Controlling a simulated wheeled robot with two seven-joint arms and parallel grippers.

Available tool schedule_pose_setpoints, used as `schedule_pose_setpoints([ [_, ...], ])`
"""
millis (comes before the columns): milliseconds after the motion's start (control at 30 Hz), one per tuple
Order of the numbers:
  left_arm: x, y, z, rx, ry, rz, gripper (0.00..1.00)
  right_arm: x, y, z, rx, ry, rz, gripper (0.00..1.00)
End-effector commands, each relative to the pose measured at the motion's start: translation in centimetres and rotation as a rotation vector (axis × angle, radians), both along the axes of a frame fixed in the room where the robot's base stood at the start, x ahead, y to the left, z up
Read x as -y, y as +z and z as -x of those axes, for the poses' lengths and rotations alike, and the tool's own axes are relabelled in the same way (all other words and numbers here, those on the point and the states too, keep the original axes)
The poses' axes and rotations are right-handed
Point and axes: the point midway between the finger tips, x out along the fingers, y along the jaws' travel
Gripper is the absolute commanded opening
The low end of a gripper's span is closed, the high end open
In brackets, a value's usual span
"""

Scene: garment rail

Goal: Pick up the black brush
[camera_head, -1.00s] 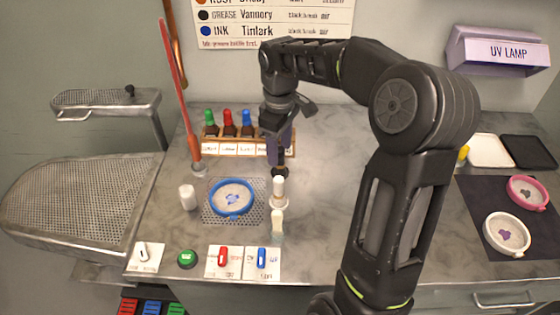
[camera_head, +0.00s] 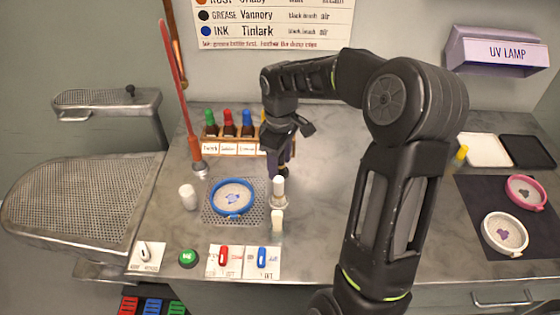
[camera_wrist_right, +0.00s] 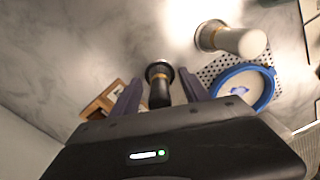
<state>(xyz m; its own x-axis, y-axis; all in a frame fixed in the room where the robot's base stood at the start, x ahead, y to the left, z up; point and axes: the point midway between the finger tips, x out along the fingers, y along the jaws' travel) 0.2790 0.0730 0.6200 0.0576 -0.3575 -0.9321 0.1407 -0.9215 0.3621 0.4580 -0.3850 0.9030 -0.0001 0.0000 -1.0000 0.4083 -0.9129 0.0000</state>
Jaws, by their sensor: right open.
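The black brush (camera_wrist_right: 159,83) stands on the bench in the right wrist view, its dark handle with a brass-coloured band lying between my two finger pads. In the head view it is mostly hidden by my gripper. My right gripper (camera_head: 280,168) points down over it, behind the white-topped brush; its fingers (camera_wrist_right: 160,92) are apart, one on each side of the black brush. I cannot tell whether either finger touches it. My left gripper is not in view.
A white-topped brush (camera_head: 278,190) stands close in front of my right gripper. A blue-rimmed dish (camera_head: 252,200) is left of it on a perforated plate. A wooden bottle rack (camera_head: 215,148) is behind to the left. Open bench lies to the right.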

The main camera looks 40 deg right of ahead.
Motion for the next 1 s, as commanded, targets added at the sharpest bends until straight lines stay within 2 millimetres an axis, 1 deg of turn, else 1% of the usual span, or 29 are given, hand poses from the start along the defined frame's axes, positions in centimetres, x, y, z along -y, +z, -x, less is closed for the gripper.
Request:
schedule_pose_setpoints([
  [33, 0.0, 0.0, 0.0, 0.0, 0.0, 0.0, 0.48, 0.01, 0.01, 0.0, 0.0, 0.0, 0.0, 0.51],
  [67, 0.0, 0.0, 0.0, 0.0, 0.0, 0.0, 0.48, 0.01, 0.01, 0.0, 0.0, 0.0, 0.0, 0.48],
  [633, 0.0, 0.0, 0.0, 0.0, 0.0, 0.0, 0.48, 0.0, 0.02, 0.0, 0.0, 0.0, 0.0, 0.01],
  [667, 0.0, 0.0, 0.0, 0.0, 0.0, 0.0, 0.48, 0.0, 0.02, 0.0, 0.0, 0.0, 0.0, 0.0],
  [1000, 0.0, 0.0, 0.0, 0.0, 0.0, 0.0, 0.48, 0.01, 0.04, -0.01, 0.0, 0.0, 0.0, 0.0],
])
